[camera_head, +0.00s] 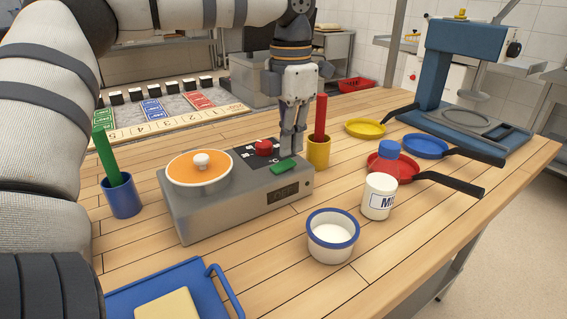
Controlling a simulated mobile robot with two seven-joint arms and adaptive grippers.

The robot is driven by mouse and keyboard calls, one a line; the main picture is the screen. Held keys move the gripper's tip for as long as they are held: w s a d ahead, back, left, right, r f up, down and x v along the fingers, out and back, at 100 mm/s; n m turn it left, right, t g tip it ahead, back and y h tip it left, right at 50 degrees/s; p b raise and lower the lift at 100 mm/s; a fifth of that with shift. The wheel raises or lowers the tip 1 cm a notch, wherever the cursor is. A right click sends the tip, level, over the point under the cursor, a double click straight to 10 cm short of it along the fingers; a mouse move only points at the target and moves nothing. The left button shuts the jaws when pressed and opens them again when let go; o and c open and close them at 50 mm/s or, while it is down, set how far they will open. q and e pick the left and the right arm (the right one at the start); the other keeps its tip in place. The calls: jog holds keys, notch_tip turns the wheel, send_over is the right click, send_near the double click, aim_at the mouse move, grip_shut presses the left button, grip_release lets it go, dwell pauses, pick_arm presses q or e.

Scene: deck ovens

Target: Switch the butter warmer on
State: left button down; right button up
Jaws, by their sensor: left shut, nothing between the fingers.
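The butter warmer (240,208) is a grey box on the wooden table. A round orange lid with a white knob (200,168) sits on its left part. A red knob (263,147) stands on a dark panel at its right rear, and a green switch-like piece (283,167) lies near its right front edge. My left gripper (292,152) points down, shut and empty, with its fingertips just above and behind the green piece. I cannot tell whether they touch it. My right gripper is not in view.
A yellow cup (318,153) with a red stick stands close to the gripper's right. A blue cup (122,198), white bowl (332,240), milk bottle (379,197), coloured pans (425,146) and blue tray (215,290) surround the warmer. The table's right front is clear.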

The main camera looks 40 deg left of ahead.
aim_at(289, 162)
pick_arm(q)
jog(key=shift+f, duration=1.25)
dwell(0.6)
jog(key=shift+r, duration=3.55)
jog(key=shift+f, duration=0.1)
